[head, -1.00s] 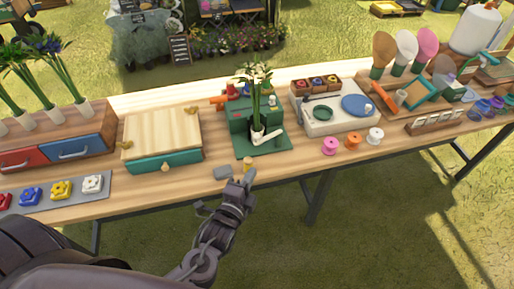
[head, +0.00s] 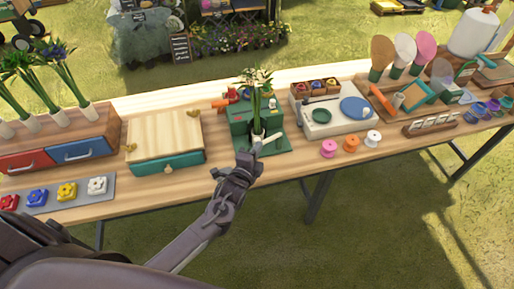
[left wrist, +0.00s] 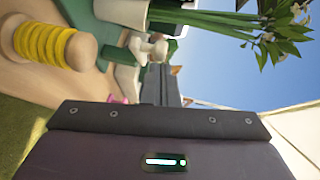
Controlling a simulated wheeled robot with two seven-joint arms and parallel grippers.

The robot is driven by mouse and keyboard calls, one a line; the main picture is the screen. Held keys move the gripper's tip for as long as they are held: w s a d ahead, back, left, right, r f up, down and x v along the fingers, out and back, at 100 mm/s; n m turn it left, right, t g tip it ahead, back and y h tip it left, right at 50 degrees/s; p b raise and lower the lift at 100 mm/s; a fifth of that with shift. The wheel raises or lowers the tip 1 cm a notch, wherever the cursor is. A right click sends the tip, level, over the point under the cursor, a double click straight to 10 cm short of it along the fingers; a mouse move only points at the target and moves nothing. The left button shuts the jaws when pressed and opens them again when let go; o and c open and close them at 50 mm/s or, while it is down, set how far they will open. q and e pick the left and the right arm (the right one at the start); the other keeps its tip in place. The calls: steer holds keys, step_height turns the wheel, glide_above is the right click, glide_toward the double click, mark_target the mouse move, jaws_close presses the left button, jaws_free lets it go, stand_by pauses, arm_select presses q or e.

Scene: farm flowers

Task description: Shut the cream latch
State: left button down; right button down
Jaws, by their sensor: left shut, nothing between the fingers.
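The cream latch (head: 271,138) is a pale lever at the front of the green stand (head: 243,118), in front of a potted plant. It slants up to the right in the head view. My left gripper (head: 256,155) is shut and empty, with its tips just in front of the lever's left end. I cannot tell whether they touch. In the left wrist view the dark fingers (left wrist: 165,84) point at a pale part (left wrist: 150,48) that looks like part of the latch. My right gripper is not in view.
A wooden box with a teal drawer (head: 168,163) stands left of the green stand. Pink, orange and white spools (head: 351,144) stand to the right. White flowers (left wrist: 265,30) rise behind.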

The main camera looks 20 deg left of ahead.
arm_select(q)
steer(key=a+m+h+b, duration=0.1)
steer(key=h, duration=0.1)
steer(key=w+a+m+h+b, duration=0.1)
steer(key=w+a+m+g+h+b, duration=0.1)
steer(key=m+h, duration=0.1)
steer(key=shift+a+h, duration=0.3)
steer(key=shift+a, duration=0.05)
stand_by(0.5)
